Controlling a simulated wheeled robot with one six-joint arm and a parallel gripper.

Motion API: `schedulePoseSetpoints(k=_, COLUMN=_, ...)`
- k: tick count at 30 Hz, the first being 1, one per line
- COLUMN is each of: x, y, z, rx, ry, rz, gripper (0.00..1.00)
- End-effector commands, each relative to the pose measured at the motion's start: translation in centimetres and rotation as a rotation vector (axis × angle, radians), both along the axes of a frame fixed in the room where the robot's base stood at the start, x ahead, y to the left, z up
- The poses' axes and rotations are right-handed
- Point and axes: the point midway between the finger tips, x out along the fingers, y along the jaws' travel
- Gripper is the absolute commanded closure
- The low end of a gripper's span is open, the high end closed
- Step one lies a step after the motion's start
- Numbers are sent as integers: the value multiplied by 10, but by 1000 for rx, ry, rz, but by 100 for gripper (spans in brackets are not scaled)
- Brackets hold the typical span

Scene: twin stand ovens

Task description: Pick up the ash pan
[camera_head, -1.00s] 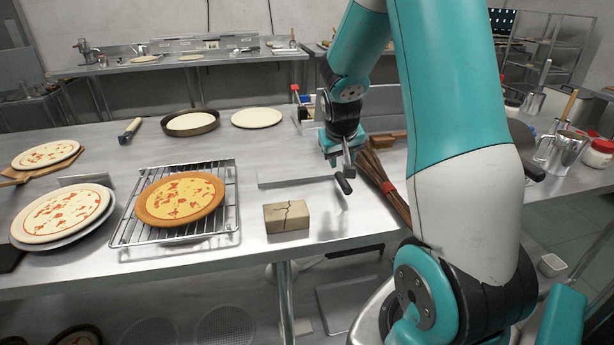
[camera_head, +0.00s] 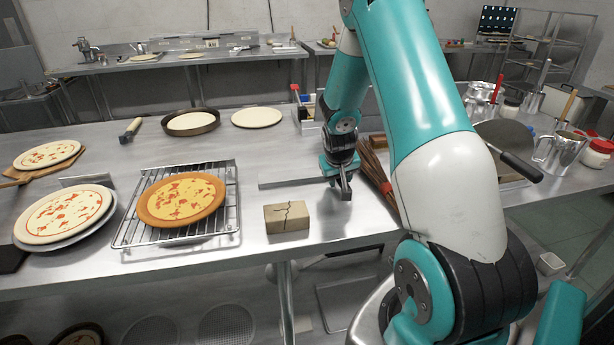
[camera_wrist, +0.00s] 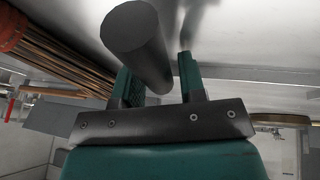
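The ash pan shows mainly as a dark grey round handle (camera_wrist: 137,35) in the wrist view. Its end points toward the camera, and it runs down between my fingers. My gripper (camera_wrist: 160,82) is open, with a finger on either side of the handle; I cannot tell whether either finger touches it. In the head view my gripper (camera_head: 342,188) is low over the steel table, right of the cracked brick. It hides most of the handle there. A flat grey piece (camera_head: 290,181) lies left of the gripper; I cannot tell whether it is the pan's body.
A bristle brush (camera_head: 375,172) with a red band lies close right of my gripper. The cracked brick (camera_head: 287,217) sits near the table's front edge (camera_head: 330,246). A wire rack (camera_head: 233,212) with a pizza stands left. Metal jugs (camera_head: 558,152) are at the right.

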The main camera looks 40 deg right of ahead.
Motion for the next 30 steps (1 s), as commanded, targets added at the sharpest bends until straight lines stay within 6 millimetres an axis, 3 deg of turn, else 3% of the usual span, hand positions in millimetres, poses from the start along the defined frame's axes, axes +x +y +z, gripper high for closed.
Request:
schedulePoseSetpoints(k=1, x=0, y=0, z=0, rx=0, ry=0, rz=0, gripper=72)
schedulePoseSetpoints(k=5, x=0, y=0, z=0, rx=0, ry=0, rz=0, gripper=100)
schedulePoseSetpoints(k=20, x=1, y=-1, z=8, rx=-3, ry=-4, rz=0, gripper=100)
schedulePoseSetpoints(k=25, x=1, y=-1, z=31, rx=-4, ry=-6, rz=-1, gripper=100)
schedulePoseSetpoints(k=30, x=1, y=-1, z=81, rx=-6, ry=-11, rz=-1, gripper=100)
